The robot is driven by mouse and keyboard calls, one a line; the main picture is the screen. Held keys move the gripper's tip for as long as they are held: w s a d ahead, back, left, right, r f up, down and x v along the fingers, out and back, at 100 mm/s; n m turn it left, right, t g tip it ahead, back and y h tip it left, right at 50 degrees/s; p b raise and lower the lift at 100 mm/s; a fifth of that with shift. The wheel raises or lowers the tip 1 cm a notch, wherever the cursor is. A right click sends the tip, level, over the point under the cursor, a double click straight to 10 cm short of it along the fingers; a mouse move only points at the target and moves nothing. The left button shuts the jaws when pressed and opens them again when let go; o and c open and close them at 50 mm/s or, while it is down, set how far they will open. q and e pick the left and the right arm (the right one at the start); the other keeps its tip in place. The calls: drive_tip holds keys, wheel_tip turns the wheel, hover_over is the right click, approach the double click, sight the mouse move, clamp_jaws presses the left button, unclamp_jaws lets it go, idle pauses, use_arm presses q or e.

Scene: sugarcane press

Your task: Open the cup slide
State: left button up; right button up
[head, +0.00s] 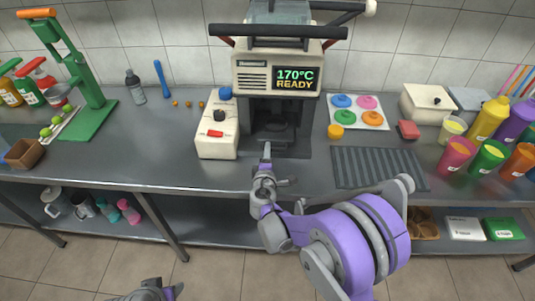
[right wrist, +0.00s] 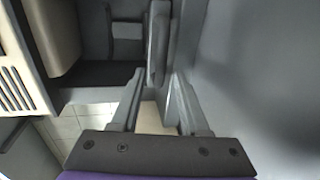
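The press machine (head: 252,72), cream with a lit "170°C READY" display, stands at the back middle of the counter. Its dark lower bay holds the cup slide area (head: 278,122); I cannot make out the slide's edges. My right gripper (head: 265,158) is in front of this bay, low over the counter. In the right wrist view its fingers (right wrist: 158,95) stand apart, with a grey upright bar (right wrist: 158,40) between their tips. I cannot tell whether they touch the bar. My left gripper (head: 152,290) is only partly in view at the bottom edge, far from the machine.
A cream control box (head: 217,125) with a red switch stands left of the bay. A dark ribbed mat (head: 375,168) and a tray of coloured lids (head: 345,105) lie to the right. Bottles and cups crowd the far right. The left-middle counter is largely clear.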

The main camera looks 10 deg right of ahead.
clamp_jaws()
idle(1.2)
